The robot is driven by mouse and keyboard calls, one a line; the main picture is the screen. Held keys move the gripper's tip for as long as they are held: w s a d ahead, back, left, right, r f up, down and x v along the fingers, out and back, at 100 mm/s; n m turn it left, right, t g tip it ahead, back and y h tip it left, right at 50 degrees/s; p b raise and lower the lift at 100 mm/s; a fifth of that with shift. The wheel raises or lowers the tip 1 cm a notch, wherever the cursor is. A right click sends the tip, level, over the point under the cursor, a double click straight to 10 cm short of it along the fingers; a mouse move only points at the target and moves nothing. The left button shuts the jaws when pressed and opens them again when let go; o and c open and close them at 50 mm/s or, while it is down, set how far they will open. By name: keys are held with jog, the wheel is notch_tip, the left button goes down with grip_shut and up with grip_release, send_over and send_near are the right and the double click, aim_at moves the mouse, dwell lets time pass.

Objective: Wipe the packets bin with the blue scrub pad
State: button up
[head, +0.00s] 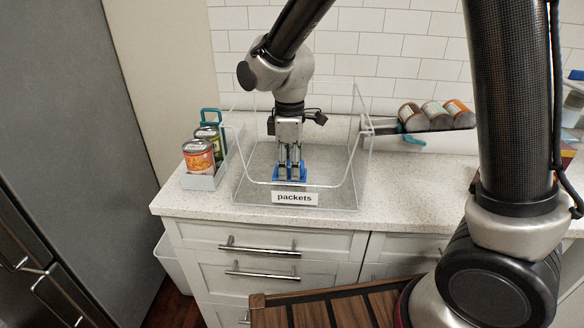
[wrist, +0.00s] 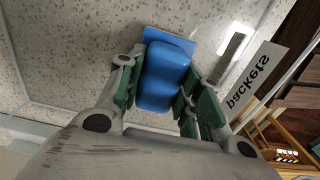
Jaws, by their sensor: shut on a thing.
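The packets bin (head: 364,150) is a clear open-topped box on the speckled counter, with a white "packets" label (head: 295,198) on its front. My gripper (head: 289,168) points down inside the bin, near the front wall. It is shut on the blue scrub pad (head: 302,178), which is low by the bin's floor. In the wrist view the blue pad (wrist: 165,75) sits between the green-lined fingers. Whether the pad touches the floor is hard to tell. The label also shows in the wrist view (wrist: 258,80), reversed.
Cans (head: 198,158) stand in a small holder left of the bin. Several cans (head: 437,116) lie on a rack to the right. The counter (head: 410,205) is clear right of the bin. A slatted wooden surface (head: 320,312) is in front.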

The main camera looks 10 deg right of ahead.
jog(key=shift+d+r, duration=0.1)
jog(key=shift+r, duration=3.7)
jog(key=shift+s+f, duration=0.1)
